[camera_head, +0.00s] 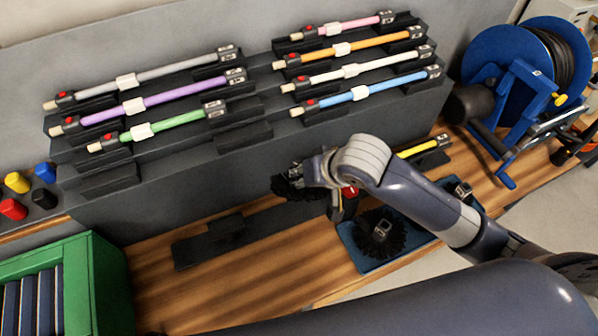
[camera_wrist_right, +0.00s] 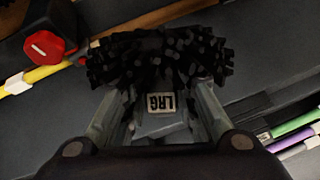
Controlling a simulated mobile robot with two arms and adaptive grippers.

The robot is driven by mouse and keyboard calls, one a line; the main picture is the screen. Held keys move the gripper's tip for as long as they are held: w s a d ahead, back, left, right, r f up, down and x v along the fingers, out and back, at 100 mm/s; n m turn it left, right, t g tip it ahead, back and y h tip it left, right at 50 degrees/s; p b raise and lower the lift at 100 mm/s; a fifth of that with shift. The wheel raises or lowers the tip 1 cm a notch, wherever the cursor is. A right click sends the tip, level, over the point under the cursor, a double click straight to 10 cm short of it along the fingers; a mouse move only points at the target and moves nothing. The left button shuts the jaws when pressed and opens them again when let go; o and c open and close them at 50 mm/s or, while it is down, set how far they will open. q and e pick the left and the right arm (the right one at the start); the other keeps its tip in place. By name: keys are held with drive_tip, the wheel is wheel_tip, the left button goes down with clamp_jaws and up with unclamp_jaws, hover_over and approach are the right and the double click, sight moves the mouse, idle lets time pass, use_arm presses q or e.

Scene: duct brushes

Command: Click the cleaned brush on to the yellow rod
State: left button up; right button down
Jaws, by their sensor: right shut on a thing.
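My right gripper (camera_head: 300,180) is shut on a black bristle brush (camera_head: 292,188), which hangs above the bench. In the right wrist view, the brush (camera_wrist_right: 160,65) sits between the fingers (camera_wrist_right: 155,110), its grey socket marked "LRG" facing the camera. The yellow rod (camera_head: 418,148) lies at the bench, partly hidden behind my right arm. In the right wrist view, the yellow rod (camera_wrist_right: 42,73) has a white collar and a red button near its pale tip, close to the brush's left side. Whether they touch is unclear. My left gripper is out of view.
A red-and-black block (camera_wrist_right: 48,42) is beside the yellow rod. A blue tray (camera_head: 362,258) holds a black brush (camera_head: 378,240). A green cabinet (camera_head: 105,285) stands left, a blue hose reel (camera_head: 500,55) right.

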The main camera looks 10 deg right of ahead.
drive_tip(key=m+p, duration=0.1)
drive_tip(key=m, duration=0.1)
drive_tip(key=a+f+m+g+p, duration=0.1)
drive_tip(key=m, duration=0.1)
drive_tip(key=w+m+g+p, duration=0.1)
drive_tip(key=m, duration=0.1)
drive_tip(key=shift+a+f+h, duration=0.25)
drive_tip(key=shift+a+h, duration=0.05)
drive_tip(key=shift+a, duration=0.1)
drive_tip(key=m+p, duration=0.1)
drive_tip(key=m, duration=0.1)
drive_tip(key=f+m+y+p, duration=0.1)
drive_tip(key=m, duration=0.1)
drive_tip(key=w+f+m, duration=0.1)
drive_tip(key=m, duration=0.1)
drive_tip(key=shift+d+g+p, duration=0.15)
drive_tip(key=shift+g+p, duration=0.25)
drive_tip(key=m, duration=0.1)
drive_tip(key=f+m, duration=0.1)
drive_tip(key=shift+w+d+m+t+y+p, duration=0.3)
drive_tip(key=shift+d+y+p, duration=0.05)
drive_tip(key=shift+y, duration=0.05)
drive_tip(key=shift+f+b, duration=1)
drive_tip(key=shift+b, duration=0.2)
drive_tip(key=f+b, duration=0.2)
drive_tip(key=b, duration=0.1)
drive_tip(key=f+b, duration=0.3)
drive_tip(key=shift+w+d+b, duration=0.1)
drive_tip(key=shift+d+b, duration=0.1)
drive_tip(key=shift+b, duration=0.15)
